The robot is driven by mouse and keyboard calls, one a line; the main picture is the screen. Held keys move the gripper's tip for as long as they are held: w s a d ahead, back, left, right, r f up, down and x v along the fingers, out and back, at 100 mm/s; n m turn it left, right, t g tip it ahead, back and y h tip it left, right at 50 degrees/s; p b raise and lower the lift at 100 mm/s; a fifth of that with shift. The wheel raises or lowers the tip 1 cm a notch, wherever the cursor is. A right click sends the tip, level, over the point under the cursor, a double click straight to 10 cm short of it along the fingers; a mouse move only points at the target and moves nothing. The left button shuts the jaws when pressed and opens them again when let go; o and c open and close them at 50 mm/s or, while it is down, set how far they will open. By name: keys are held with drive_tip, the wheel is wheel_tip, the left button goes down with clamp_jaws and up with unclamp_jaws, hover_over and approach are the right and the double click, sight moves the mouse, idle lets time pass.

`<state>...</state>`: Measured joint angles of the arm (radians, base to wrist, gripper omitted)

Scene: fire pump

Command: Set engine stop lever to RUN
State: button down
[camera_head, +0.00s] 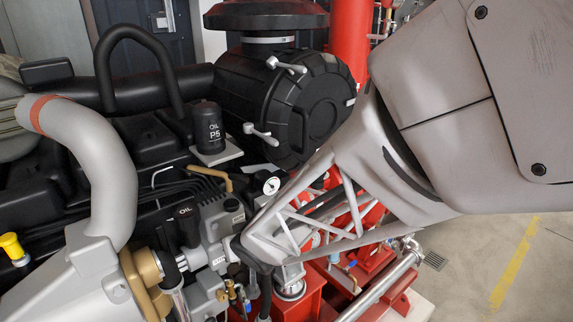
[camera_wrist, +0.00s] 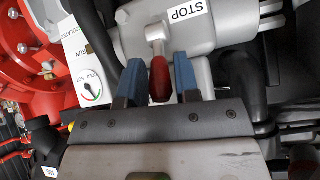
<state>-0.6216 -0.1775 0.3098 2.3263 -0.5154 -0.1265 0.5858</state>
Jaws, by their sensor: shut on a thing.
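The engine stop lever shows in the wrist view as a short metal stem with a red knob (camera_wrist: 159,79) at its end. The stem rises from a grey metal housing (camera_wrist: 190,42) that bears a white STOP label (camera_wrist: 187,11). My gripper (camera_wrist: 160,80) has its two blue fingers on either side of the red knob and is shut on it. In the head view my arm comes in from the right and covers the lever, so I cannot make out the knob or fingers there.
A white plate with a small gauge (camera_wrist: 90,92) and a RUN marking stands left of the gripper. A black hose (camera_wrist: 240,85) runs close on the right. In the head view, a black round canister (camera_head: 318,112) and a grey pipe (camera_head: 108,165) stand near my arm.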

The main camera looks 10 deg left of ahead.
drive_tip(key=shift+w+a+r, duration=0.1)
idle(0.6)
drive_tip(key=c, duration=0.8)
unclamp_jaws()
drive_tip(key=shift+c, duration=0.2)
drive_tip(key=shift+v, duration=2.3)
drive_tip(key=shift+r, duration=0.1)
drive_tip(key=s+d, duration=0.8)
drive_tip(key=s, duration=0.1)
drive_tip(key=shift+s, duration=0.2)
